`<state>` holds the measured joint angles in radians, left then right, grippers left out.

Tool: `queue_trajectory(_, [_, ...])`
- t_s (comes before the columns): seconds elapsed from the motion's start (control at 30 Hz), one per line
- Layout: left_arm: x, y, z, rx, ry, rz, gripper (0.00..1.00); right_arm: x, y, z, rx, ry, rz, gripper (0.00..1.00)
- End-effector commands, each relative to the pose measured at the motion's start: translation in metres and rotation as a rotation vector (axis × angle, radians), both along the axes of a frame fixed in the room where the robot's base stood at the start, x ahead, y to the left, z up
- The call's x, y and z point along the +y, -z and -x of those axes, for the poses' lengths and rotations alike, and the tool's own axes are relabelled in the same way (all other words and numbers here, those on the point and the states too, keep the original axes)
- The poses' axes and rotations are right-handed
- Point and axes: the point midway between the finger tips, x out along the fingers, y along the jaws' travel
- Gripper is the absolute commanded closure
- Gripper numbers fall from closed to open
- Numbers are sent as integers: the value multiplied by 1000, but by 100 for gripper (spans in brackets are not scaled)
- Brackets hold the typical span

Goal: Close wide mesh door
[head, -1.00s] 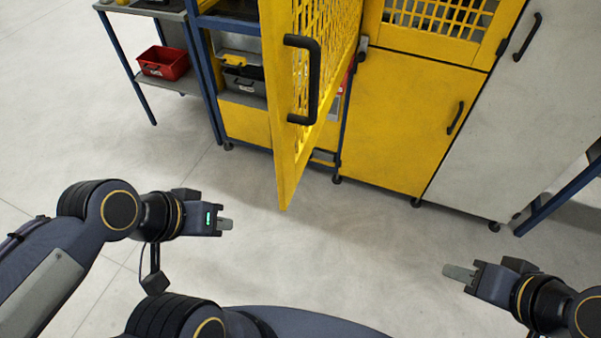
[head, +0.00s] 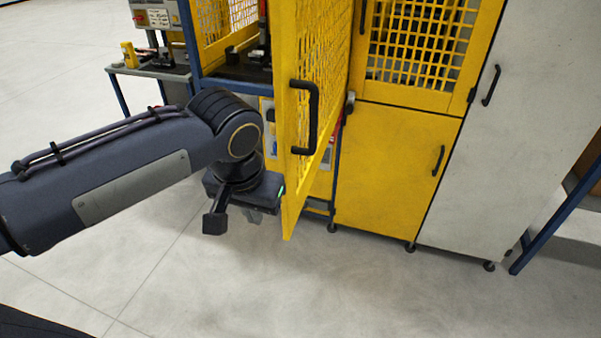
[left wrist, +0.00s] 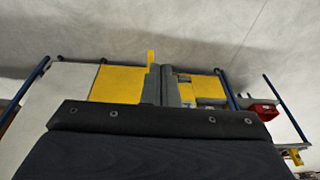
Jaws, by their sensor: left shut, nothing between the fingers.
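The wide yellow mesh door (head: 318,110) stands open, swung out from the cabinet toward me, its free edge nearest. It has a black D-shaped handle (head: 304,117) on the face turned right. My left gripper (head: 262,208) is low at the left of the door, close to its lower free edge. I cannot tell whether it touches. Its fingers are shut and empty and show in the left wrist view (left wrist: 168,86), with a yellow strip, apparently the door's edge (left wrist: 151,60), just beyond. My right gripper is out of view.
Right of the opening are a closed yellow lower cabinet door (head: 388,168), a yellow mesh panel (head: 425,42) above it and a tall grey cabinet (head: 480,130). A side shelf (head: 150,72) stands at the back left. The floor (head: 350,285) in front is clear.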

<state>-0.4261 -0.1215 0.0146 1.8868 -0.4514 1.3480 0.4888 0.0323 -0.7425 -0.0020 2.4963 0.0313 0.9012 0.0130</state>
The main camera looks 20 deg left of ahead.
Motion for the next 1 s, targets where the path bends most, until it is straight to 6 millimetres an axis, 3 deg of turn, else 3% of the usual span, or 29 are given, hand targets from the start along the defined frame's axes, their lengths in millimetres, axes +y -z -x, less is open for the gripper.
queue_trajectory(0.2, [-66, -45, -61, -68, -45, -261, 100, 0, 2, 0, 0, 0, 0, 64])
queue_trajectory(0.33, [-106, -66, -79, -150, -107, -369, 100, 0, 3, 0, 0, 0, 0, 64])
queue_trajectory(0.47, [-128, -77, -84, -201, -147, -419, 100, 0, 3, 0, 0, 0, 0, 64])
queue_trajectory(0.67, [-125, -70, -90, -213, -162, -431, 100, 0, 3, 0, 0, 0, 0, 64])
queue_trajectory(1.0, [-91, -15, -115, -208, -160, -432, 100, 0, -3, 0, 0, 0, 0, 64])
